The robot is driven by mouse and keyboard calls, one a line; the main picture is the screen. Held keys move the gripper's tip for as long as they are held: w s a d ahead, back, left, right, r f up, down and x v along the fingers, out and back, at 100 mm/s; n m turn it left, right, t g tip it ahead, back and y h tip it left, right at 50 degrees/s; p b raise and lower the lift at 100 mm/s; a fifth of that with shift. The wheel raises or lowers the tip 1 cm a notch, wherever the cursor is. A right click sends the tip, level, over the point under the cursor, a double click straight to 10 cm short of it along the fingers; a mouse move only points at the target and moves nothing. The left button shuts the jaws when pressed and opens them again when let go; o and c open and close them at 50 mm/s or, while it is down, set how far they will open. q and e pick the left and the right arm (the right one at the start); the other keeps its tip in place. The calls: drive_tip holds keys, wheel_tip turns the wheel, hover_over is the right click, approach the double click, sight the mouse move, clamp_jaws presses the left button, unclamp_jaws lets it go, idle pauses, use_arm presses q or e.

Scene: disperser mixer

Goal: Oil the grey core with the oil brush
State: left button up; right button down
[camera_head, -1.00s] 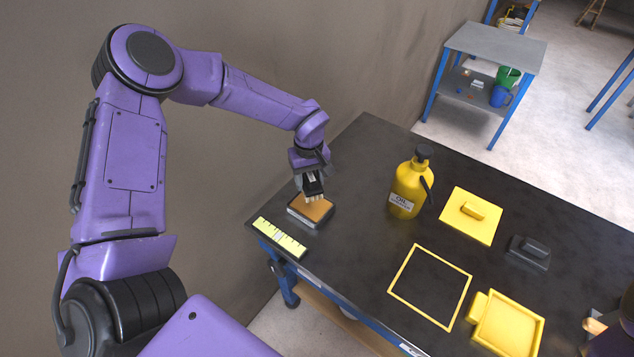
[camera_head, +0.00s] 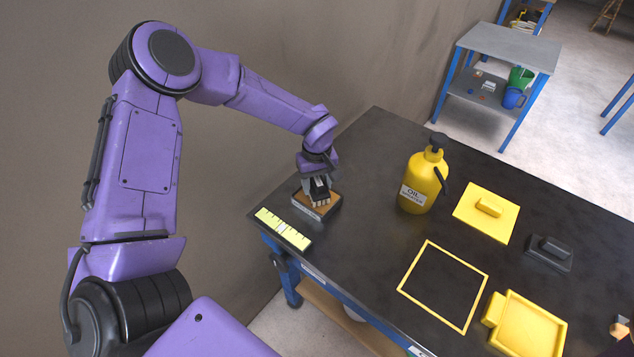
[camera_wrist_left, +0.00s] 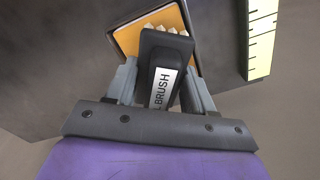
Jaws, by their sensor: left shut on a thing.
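My left gripper (camera_head: 319,190) is shut on the oil brush (camera_head: 319,198), a dark brush with pale bristles. In the left wrist view the brush (camera_wrist_left: 160,62) is between the fingers, and its label reads "BRUSH". The bristles are at the orange pad of a shallow tray (camera_head: 302,208) near the table's left end; I cannot tell if they touch. The pad also shows in the left wrist view (camera_wrist_left: 130,38). The grey core (camera_head: 545,258), a dark grey block with a raised top, lies on the right of the table. My right gripper is not in view.
A yellow oil bottle (camera_head: 422,180) stands right of the brush. A yellow lid (camera_head: 482,225), yellow frame outline (camera_head: 403,290) and yellow box (camera_head: 525,325) lie around the core. A yellow ruler strip (camera_head: 283,229) is at the front-left edge. The dark table (camera_head: 355,235) is clear between.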

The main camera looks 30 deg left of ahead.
sight(317, 178)
use_arm(q)
drive_tip(key=shift+f+b, duration=0.3)
drive_tip(key=shift+f, duration=0.25)
idle(1.1)
wheel_tip(317, 178, up, 7)
drive_tip(key=p, duration=0.7)
drive_tip(key=shift+r, duration=0.1)
idle(0.6)
